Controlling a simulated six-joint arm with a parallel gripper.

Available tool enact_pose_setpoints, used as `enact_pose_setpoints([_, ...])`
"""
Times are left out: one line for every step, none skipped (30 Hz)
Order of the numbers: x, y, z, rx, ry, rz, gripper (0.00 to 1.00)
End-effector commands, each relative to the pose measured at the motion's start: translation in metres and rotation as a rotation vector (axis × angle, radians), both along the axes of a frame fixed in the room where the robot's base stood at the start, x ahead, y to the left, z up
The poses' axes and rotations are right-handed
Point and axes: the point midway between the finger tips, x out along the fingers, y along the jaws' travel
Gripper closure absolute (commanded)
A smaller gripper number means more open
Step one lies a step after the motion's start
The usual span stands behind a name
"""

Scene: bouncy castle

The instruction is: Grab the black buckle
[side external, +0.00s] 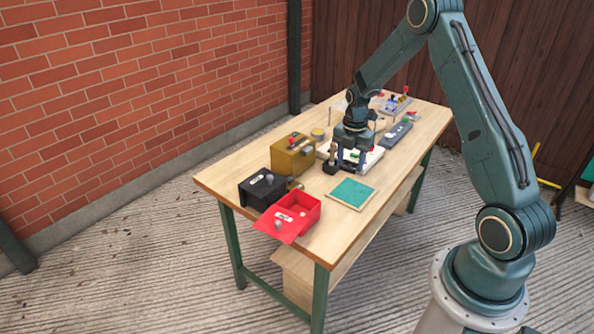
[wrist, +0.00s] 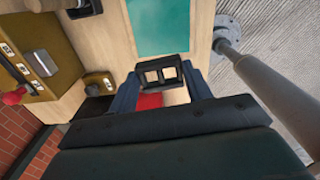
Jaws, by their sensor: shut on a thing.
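The black buckle (wrist: 160,65), a small frame with two openings, sits between the two fingers of my gripper (wrist: 160,84) in the wrist view. The fingers are shut on it from its left and right sides. In the side external view my gripper (side external: 351,160) points down over the middle of the table, between the brown-yellow box and the teal square. The buckle is too small and dark there to tell clearly from the fingers.
A teal square (side external: 352,193) lies near the table's front edge. A brown-yellow box (side external: 292,155), a black box (side external: 262,188) and an open red box (side external: 302,206) stand to the left. A grey block (side external: 396,135) and other boards lie behind. A dark piece (side external: 330,166) is beside my gripper.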

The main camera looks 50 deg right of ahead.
Motion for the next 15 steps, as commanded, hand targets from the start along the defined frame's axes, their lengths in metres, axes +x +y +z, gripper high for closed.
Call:
enact_pose_setpoints([0.001,-0.001,0.013,-0.003,-0.004,0.0,0.73])
enact_pose_setpoints([0.001,-0.001,0.019,-0.003,-0.004,0.0,0.73])
enact_pose_setpoints([0.001,-0.001,0.028,-0.003,-0.004,0.0,0.73])
enact_pose_setpoints([0.001,-0.001,0.034,-0.003,-0.004,0.0,0.73])
enact_pose_setpoints([0.001,0.0,0.04,-0.002,-0.003,0.0,0.73])
enact_pose_setpoints([0.001,-0.001,0.047,-0.003,-0.004,0.0,0.73])
enact_pose_setpoints([0.001,0.0,0.052,-0.002,-0.002,0.0,0.73])
enact_pose_setpoints([0.001,0.0,0.057,-0.002,-0.003,0.0,0.73])
enact_pose_setpoints([0.0,0.0,0.063,-0.002,-0.002,0.0,0.73])
enact_pose_setpoints([0.0,0.0,0.067,-0.001,-0.002,0.0,0.73])
enact_pose_setpoints([0.001,-0.001,0.071,-0.002,-0.002,0.0,0.73])
enact_pose_setpoints([0.001,-0.001,0.076,-0.001,-0.002,0.0,0.73])
enact_pose_setpoints([0.001,0.0,0.078,-0.001,-0.002,0.001,0.73])
enact_pose_setpoints([0.001,0.0,0.081,-0.001,-0.002,0.001,0.73])
enact_pose_setpoints([0.0,0.0,0.083,-0.001,-0.001,0.0,0.73])
